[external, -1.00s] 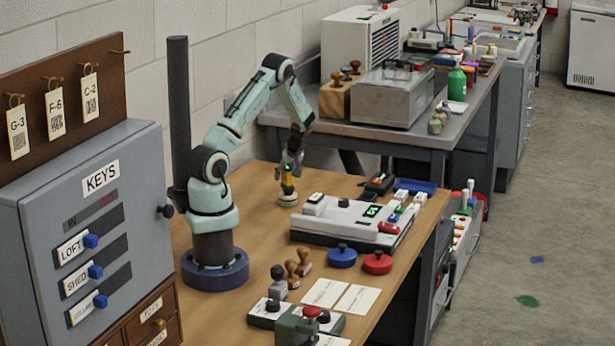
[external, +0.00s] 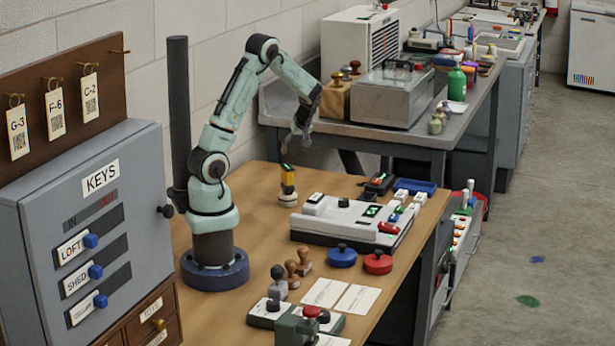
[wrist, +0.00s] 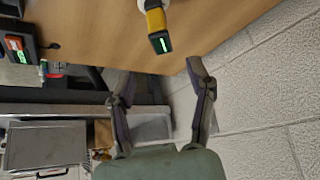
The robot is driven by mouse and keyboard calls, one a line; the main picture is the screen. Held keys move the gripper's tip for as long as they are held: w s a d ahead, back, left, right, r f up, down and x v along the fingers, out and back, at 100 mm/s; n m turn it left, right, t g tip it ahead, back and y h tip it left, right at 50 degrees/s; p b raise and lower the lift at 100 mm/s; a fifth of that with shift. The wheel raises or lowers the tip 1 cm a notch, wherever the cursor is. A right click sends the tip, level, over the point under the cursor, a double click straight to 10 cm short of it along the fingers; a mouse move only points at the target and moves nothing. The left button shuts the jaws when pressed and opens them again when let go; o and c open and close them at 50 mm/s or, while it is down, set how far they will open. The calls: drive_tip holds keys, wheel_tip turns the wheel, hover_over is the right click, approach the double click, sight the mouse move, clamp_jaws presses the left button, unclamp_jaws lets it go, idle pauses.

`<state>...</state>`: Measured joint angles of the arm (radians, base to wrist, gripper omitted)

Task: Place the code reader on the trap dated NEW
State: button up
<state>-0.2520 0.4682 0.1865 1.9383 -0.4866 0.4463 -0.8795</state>
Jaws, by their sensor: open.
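The code reader, a yellow and black device (external: 287,178), stands upright on a round pale base (external: 288,201) on the wooden bench. It also shows at the top of the wrist view (wrist: 156,24), with a lit green patch on its dark end. My gripper (external: 298,140) is above and behind the reader, clear of it. In the wrist view its two fingers (wrist: 157,72) are spread with nothing between them. No trap with a readable NEW date shows; I cannot tell whether the round base is one.
A white console (external: 345,222) with a green display sits right of the reader. A black device (external: 378,183) and a blue tray (external: 416,187) lie behind it. Blue (external: 342,256) and red (external: 377,262) round pads are in front. Bare bench lies left of the console.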

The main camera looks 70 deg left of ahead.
drive_tip(key=shift+d+r, duration=0.1)
drive_tip(key=shift+r, duration=0.05)
drive_tip(key=s+d+r+m+h, duration=0.3)
drive_tip(key=s+d+m, duration=0.5)
drive_tip(key=d, duration=0.4)
drive_tip(key=s+d+r+m+h, duration=0.2)
drive_tip(key=s+d+r+m, duration=0.2)
drive_tip(key=s+d+m, duration=0.4)
drive_tip(key=s+d, duration=0.3)
drive_tip(key=d, duration=0.2)
drive_tip(key=shift+m+h, duration=0.4)
drive_tip(key=shift+s, duration=0.1)
